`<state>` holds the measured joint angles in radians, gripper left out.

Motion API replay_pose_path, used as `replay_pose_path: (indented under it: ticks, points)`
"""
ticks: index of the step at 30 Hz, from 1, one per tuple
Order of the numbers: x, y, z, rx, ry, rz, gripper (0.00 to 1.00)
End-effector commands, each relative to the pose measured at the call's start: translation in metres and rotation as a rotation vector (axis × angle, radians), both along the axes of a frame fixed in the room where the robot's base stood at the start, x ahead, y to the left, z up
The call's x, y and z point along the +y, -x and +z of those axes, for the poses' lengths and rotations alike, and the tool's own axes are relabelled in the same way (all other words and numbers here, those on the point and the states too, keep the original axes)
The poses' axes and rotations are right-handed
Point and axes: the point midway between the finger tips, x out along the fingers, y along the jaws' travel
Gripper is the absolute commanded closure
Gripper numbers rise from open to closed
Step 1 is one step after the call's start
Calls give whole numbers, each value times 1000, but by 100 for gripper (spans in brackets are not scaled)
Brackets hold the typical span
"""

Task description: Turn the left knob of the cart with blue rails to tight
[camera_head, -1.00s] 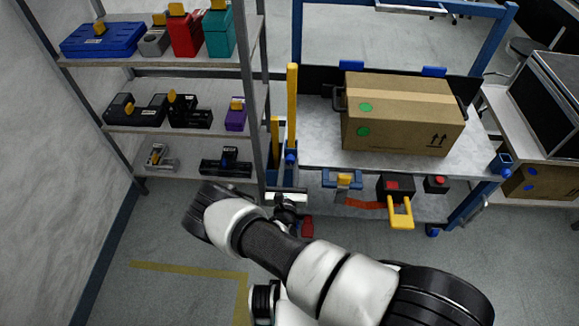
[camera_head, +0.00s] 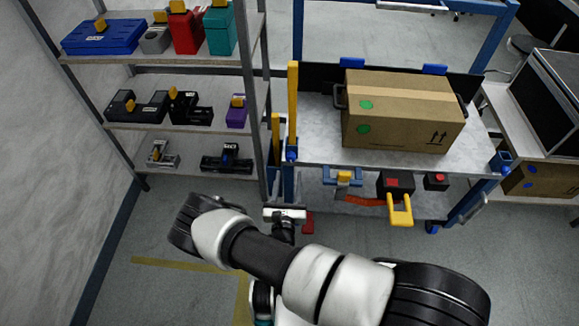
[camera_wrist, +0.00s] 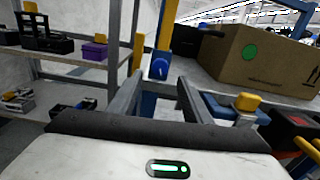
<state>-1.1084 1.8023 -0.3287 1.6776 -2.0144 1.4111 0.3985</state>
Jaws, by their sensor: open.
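The cart with blue rails (camera_head: 298,30) stands right of centre in the head view, its grey top (camera_head: 318,135) bearing a cardboard box. Its left knob (camera_head: 291,155) is blue and sits at the front left corner, below a yellow post; it also shows in the wrist view (camera_wrist: 159,68). Another blue knob (camera_head: 502,161) is at the front right corner. My gripper (camera_wrist: 158,88) is open and empty, with the left knob showing between and beyond its fingertips, apart from them. In the head view my gripper (camera_head: 284,213) is in front of and below that corner, partly hidden by my arm.
A grey shelf rack (camera_head: 250,80) with several tools stands close on the left. The cardboard box (camera_head: 400,112) is on the cart. A blue clamp-like part (camera_head: 343,178) and a black box with a yellow handle (camera_head: 396,188) hang at the cart's front. Floor at the lower left is clear.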

Motion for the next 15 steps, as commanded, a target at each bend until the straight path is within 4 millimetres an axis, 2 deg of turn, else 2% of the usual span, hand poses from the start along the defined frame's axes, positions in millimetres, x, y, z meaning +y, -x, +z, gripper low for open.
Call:
replay_pose_path:
  ticks: [1,6,12,15]
  points:
    - [1,14,0,2,2,4,55]
    - [3,55,0,3,2,4,55]
    - [4,91,0,1,0,4,55]
    - [4,101,0,0,0,2,55]
